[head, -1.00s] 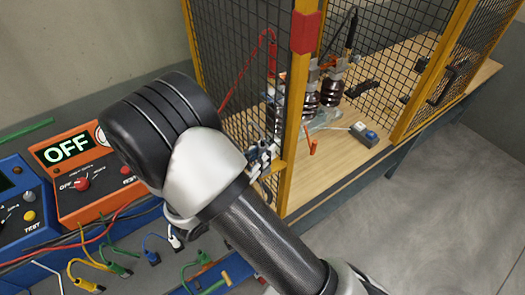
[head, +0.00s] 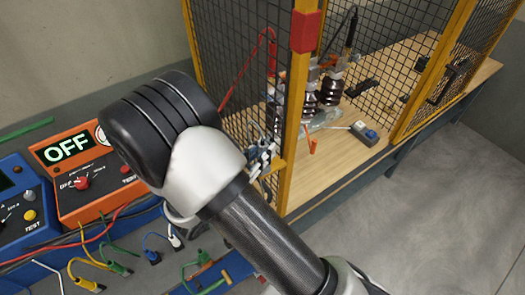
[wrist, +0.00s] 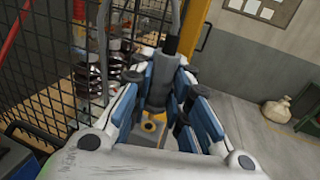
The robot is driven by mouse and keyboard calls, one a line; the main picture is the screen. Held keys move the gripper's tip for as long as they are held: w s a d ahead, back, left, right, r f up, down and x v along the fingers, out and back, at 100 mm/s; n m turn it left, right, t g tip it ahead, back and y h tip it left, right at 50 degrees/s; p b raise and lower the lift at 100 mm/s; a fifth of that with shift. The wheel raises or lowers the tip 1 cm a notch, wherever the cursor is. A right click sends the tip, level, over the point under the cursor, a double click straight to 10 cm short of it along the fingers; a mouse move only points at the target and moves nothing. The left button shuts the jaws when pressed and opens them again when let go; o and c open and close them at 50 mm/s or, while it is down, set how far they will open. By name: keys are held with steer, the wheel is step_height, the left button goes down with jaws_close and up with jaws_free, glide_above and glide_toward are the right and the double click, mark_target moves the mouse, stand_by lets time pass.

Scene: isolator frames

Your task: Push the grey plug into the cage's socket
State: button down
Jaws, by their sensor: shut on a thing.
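My gripper (wrist: 165,103) is shut on the grey plug (wrist: 160,93), which sits between the blue finger pads with its cable running up out of the wrist view. A yellow piece with a round dark opening (wrist: 150,126), which looks like the socket, shows just below the plug. I cannot tell whether the plug's tip is in it. In the head view my gripper (head: 262,157) is at the cage's (head: 297,110) yellow corner post, small and partly hidden by my arm; the plug is not clear there.
Mesh panels stand beside my gripper. Brown insulators (head: 331,88) and a small blue-grey box (head: 365,133) are inside the cage. An orange unit reading OFF (head: 78,165), a blue unit (head: 22,205) and several coloured leads (head: 105,258) lie at left.

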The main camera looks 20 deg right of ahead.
steer(key=shift+f+b, duration=1.1)
steer(key=shift+f, duration=0.3)
steer(key=c, duration=1.4)
jaws_free()
steer(key=shift+c, duration=0.2)
steer(key=v, duration=1.2)
